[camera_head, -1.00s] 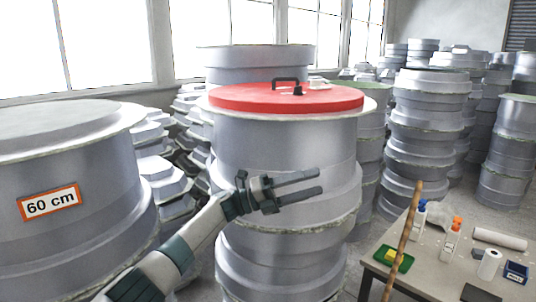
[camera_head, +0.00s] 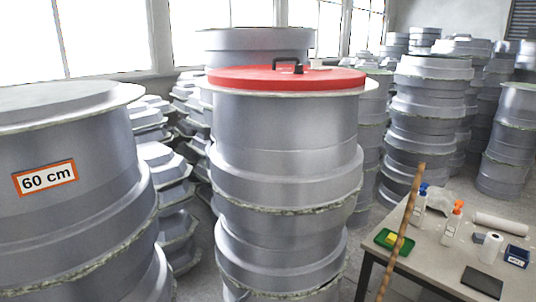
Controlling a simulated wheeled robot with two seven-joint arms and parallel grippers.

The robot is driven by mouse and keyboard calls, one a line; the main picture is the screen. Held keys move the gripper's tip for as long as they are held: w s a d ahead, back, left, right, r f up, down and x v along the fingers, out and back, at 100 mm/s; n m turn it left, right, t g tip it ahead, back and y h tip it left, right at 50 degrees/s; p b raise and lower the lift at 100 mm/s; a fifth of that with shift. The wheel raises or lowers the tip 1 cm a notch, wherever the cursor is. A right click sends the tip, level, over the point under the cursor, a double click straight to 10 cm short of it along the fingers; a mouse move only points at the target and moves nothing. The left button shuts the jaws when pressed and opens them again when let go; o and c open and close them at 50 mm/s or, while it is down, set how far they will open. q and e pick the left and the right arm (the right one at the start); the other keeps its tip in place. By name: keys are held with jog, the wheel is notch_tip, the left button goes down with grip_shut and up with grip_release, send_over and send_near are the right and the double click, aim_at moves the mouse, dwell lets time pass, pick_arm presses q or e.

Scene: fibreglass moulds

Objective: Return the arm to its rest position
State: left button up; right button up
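Neither of my grippers nor any part of my arms shows in the head view. Where the left arm was, the grey stack of round moulds (camera_head: 285,170) stands in full sight. A red round lid (camera_head: 240,80) with a black handle (camera_head: 287,64) lies on top of that stack.
A large grey mould stack (camera_head: 100,150) with a "60 cm" label (camera_head: 46,178) stands close on the left.

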pick_arm(q)
jog(key=s+a+f+n+g+y+b, duration=0.1)
jog(key=s+a+f+n+g+y, duration=0.2)
jog(key=s+f, duration=0.7)
jog(key=s+a+f+n+g+y, duration=0.15)
jog(key=s+a+f, duration=0.35)
jog(key=s+f, duration=0.5)
jog(key=s+a+f+n+g+y+b, duration=0.15)
jog(key=s+a+f+n, duration=0.25)
jog(key=s+f, duration=0.6)
jog(key=s+a+f+n+g+y, duration=0.1)
jog(key=s+f, duration=0.4)
jog(key=s, duration=0.8)
jog(key=s+a+f+n+g+y+b, duration=0.1)
jog(key=s+a+f+g, duration=0.3)
jog(key=s, duration=0.9)
jog(key=s+a+f+n+g+y, duration=0.1)
jog(key=s+f, duration=0.5)
jog(key=s, duration=0.8)
jog(key=shift+a+f+n+g+b, duration=0.35)
jog(key=shift+a+n+g, duration=0.35)
jog(key=shift+a+n, duration=0.35)
jog(key=shift+w, duration=0.1)
